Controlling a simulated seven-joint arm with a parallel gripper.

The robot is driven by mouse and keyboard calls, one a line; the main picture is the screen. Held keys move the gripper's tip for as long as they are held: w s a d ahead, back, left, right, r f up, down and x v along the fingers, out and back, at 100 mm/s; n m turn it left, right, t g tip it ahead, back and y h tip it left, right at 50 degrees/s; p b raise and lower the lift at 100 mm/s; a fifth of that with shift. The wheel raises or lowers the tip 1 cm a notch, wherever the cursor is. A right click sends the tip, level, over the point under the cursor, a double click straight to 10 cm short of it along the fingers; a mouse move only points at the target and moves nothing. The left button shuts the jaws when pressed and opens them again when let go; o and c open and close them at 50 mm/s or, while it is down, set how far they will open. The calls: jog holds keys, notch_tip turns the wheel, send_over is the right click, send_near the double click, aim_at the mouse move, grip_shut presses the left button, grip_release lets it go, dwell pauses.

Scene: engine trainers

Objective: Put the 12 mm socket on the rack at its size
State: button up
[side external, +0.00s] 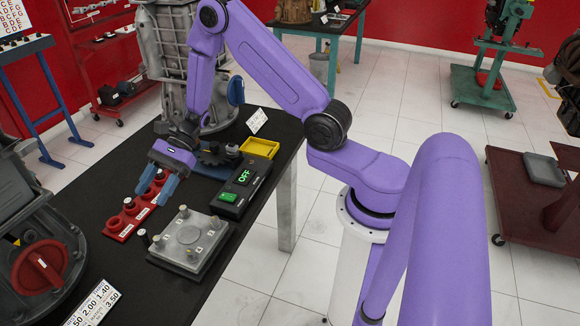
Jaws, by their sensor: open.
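The red rack (127,226) stands on the black bench top, with several round red posts in a row and white labels along its front edge. My gripper (152,197) has its blue fingers apart, pointing down over the far end of the rack. A red post with a dark centre shows near the fingers; I cannot tell whether a socket sits there. A small dark cylinder with a pale top (143,238), possibly a socket, stands between the rack and a grey plate. Size markings are too small to read, so I cannot tell which piece is the 12 mm socket.
The grey plate (216,243) carries several short metal cylinders. Right of my gripper are a black box with a green OFF display (243,177) and a yellow tray (260,147). A grey engine part with a red handle (40,267) and a number card (92,303) are at left.

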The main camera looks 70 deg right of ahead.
jog(key=s+a+r+n+g+h, duration=0.2)
jog(key=s+r+n+g+h, duration=0.1)
jog(key=s+n, duration=0.4)
jog(key=s+a+r+n+g+h, duration=0.25)
jog(key=s+n, duration=0.25)
jog(key=s, duration=0.4)
jog(key=s+d+r+n+t+h, duration=0.2)
jog(key=s+d+n+h, duration=0.1)
jog(key=s+d+n, duration=0.2)
jog(key=s+d+r+n+t+h, duration=0.2)
jog(key=s+d+n, duration=0.3)
jog(key=s+n, duration=0.4)
jog(key=r+n+h, duration=0.1)
jog(key=n, duration=0.1)
jog(key=shift+s+d+n+t+h, duration=0.3)
jog(key=shift+d+t+h, duration=0.05)
